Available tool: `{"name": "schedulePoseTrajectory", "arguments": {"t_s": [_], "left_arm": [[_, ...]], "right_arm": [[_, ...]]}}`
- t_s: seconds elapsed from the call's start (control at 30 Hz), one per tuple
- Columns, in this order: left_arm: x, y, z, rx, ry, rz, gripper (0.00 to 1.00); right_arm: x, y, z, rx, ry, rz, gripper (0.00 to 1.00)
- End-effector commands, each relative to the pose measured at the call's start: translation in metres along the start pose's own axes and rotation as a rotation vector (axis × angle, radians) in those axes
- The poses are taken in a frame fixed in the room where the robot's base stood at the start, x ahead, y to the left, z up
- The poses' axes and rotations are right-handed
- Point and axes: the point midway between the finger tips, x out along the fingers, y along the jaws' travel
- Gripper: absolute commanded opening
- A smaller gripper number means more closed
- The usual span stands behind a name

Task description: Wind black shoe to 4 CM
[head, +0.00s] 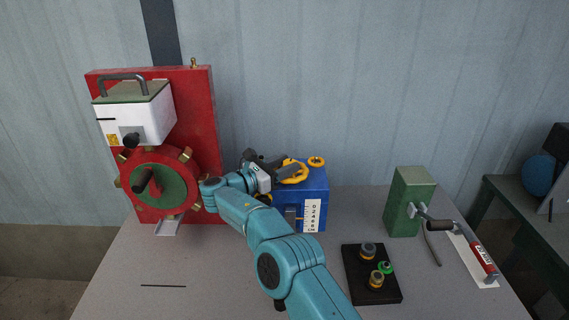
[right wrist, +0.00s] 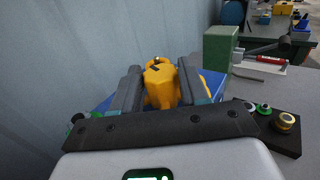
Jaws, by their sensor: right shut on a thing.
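A blue box (head: 318,185) stands at the middle of the table, with a white scale (head: 312,214) marked from 0 downward on its front. The black shoe (head: 290,219) shows as a dark block left of the scale, partly behind my right arm; I cannot read its exact level. A yellow handwheel (head: 296,178) sits on top of the box. My right gripper (head: 276,163) is at the wheel from the left, shut on its yellow knob. In the right wrist view the yellow knob (right wrist: 160,86) is between both fingers. My left gripper is out of view.
A red panel (head: 196,110) with a white machine and red-green wheel (head: 160,183) stands left. A green block with a crank (head: 410,202), a red-labelled tool (head: 481,257) and a black tray (head: 374,290) with knobs are right. The front left table is mostly clear.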

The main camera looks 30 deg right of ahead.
Motion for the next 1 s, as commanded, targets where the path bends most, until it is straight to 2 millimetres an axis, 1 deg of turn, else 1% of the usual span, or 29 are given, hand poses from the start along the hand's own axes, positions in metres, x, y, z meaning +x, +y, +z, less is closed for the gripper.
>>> {"name": "schedulePoseTrajectory", "arguments": {"t_s": [0.1,0.13,0.17,0.2,0.47,0.57,0.67,0.77,1.0], "left_arm": [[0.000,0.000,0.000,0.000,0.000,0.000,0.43],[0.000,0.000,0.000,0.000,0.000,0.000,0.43],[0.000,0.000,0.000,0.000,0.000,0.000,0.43],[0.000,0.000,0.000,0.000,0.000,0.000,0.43],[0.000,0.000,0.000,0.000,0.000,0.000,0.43],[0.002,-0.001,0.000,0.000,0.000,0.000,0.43],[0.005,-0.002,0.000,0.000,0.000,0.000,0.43],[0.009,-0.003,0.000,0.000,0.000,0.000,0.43],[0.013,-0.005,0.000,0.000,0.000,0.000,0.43]], "right_arm": [[0.000,0.001,0.003,0.004,-0.004,0.003,0.14],[0.000,0.000,0.003,0.004,-0.004,0.002,0.54],[0.000,0.000,0.003,0.004,-0.004,0.002,0.63],[0.000,0.000,0.002,0.003,-0.003,0.002,0.69],[-0.001,0.000,0.001,0.000,-0.001,0.000,0.69],[-0.006,0.000,0.000,0.000,-0.001,0.002,0.69],[-0.022,0.001,-0.001,0.000,0.000,0.003,0.69],[-0.047,0.001,-0.002,0.000,0.000,0.005,0.69],[-0.113,0.001,-0.001,0.002,-0.001,0.005,0.69]]}}
